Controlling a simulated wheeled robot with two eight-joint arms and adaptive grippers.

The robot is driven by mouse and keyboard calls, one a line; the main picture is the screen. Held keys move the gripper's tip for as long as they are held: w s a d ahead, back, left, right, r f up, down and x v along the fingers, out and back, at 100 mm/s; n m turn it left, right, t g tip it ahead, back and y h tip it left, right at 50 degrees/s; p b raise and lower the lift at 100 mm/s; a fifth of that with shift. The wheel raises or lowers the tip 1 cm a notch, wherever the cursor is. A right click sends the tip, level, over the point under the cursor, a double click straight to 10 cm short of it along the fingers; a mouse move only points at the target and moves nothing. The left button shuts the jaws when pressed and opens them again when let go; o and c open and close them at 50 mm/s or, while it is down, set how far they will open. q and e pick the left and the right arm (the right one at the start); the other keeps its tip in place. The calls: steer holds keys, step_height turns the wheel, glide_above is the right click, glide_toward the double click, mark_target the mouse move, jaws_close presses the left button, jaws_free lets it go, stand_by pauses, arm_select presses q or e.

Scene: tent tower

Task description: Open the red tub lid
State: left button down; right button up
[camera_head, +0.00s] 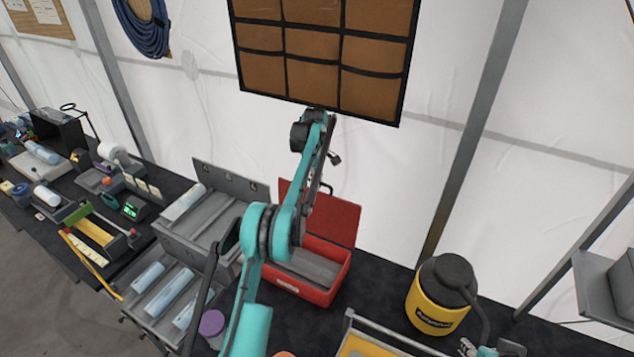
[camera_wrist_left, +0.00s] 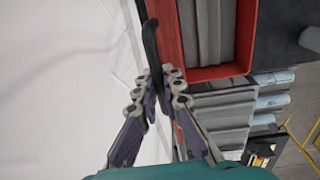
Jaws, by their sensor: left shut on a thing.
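The red tub (camera_head: 325,292) stands on the dark bench with its grey inside showing. Its red lid (camera_head: 340,217) is raised, standing up at the tub's back edge. My left gripper (camera_head: 322,186) is at the top of the lid, partly hidden by my arm. In the left wrist view, its fingers (camera_wrist_left: 163,88) are closed around the black handle (camera_wrist_left: 153,50) beside the red lid, with the open tub (camera_wrist_left: 222,72) to the right. Part of my right gripper (camera_head: 492,347) shows at the bottom right edge; its jaws are unclear.
Grey bins (camera_head: 165,300) with pale blue rolls stand left of the tub. A yellow canister with a black top (camera_head: 437,312) stands to the right. A yellow-lined tray (camera_head: 365,345) is in front. A brown pocket panel (camera_head: 322,45) hangs on the white tent wall behind.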

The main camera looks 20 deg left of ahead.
arm_select(q)
steer(key=shift+w+d+f, duration=0.1)
steer(key=shift+w+f, duration=0.05)
steer(key=shift+w, duration=0.05)
arm_select(e)
steer(key=shift+w, duration=0.2)
arm_select(q)
steer(key=c, duration=1.7)
jaws_free()
steer(key=shift+o, duration=0.5)
steer(key=shift+w, duration=0.1)
arm_select(e)
steer(key=shift+w, duration=0.1)
arm_select(q)
steer(key=shift+r, duration=0.45)
step_height(320, 180, up, 6)
steer(key=shift+r, duration=0.25)
steer(key=shift+s, duration=0.2)
